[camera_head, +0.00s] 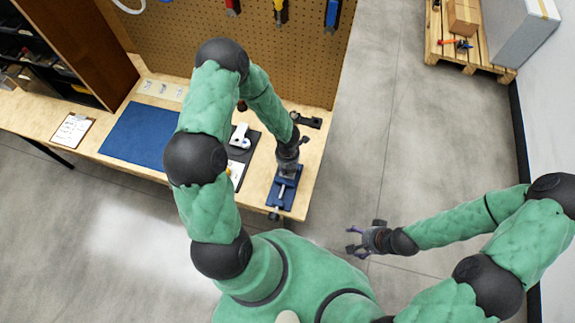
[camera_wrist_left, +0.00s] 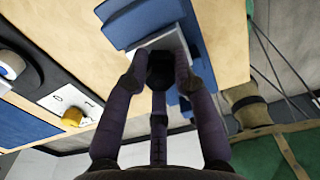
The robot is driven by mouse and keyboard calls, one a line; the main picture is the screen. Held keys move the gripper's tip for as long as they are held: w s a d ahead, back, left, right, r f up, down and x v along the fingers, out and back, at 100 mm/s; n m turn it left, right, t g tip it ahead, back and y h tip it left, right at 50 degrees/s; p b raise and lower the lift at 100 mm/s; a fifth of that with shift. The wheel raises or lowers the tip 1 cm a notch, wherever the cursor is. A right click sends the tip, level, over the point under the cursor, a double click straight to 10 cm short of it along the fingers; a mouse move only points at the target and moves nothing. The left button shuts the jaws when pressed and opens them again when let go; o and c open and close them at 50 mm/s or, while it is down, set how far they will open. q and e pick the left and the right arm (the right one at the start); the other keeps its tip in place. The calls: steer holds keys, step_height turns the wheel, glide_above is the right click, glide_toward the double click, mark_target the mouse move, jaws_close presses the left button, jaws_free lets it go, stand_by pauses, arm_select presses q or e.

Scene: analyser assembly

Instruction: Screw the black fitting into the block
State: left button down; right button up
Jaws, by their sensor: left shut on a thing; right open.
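The block (camera_wrist_left: 172,42) is light grey and is held in a blue vise (camera_wrist_left: 150,12) at the bench's right end. The vise also shows in the head view (camera_head: 283,190), below my left gripper (camera_head: 288,165). In the left wrist view, the purple fingers of my left gripper (camera_wrist_left: 159,82) are closed around the black fitting (camera_wrist_left: 160,64). The fitting is at the block's face; how deep it sits is hidden by the fingers. My right gripper (camera_head: 364,240) is open and empty over the floor, right of the bench.
A dark panel with a white part (camera_head: 240,137) lies left of the vise. A yellow knob (camera_wrist_left: 72,117) shows beside it in the left wrist view. A blue mat (camera_head: 140,134) and a clipboard (camera_head: 72,130) lie further left. A pegboard (camera_head: 220,50) stands behind.

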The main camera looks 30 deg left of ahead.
stand_by(0.3)
arm_select(q)
steer(key=m+p, duration=0.2)
steer(key=m, duration=0.1)
steer(key=shift+r, duration=0.2)
steer(key=shift+f+m, duration=0.2)
steer(key=shift+m, duration=0.4)
steer(key=shift+p, duration=0.35)
steer(key=shift+r+m+p, duration=0.2)
steer(key=shift+m+p, duration=0.55)
steer(key=shift+m, duration=0.25)
steer(key=shift+f+m+p, duration=0.1)
steer(key=shift+m+p, duration=0.35)
steer(key=shift+m, duration=0.35)
steer(key=shift+f, duration=0.1)
steer(key=c, duration=0.9)
jaws_free()
steer(key=shift+c, duration=0.2)
steer(key=shift+o, duration=0.3)
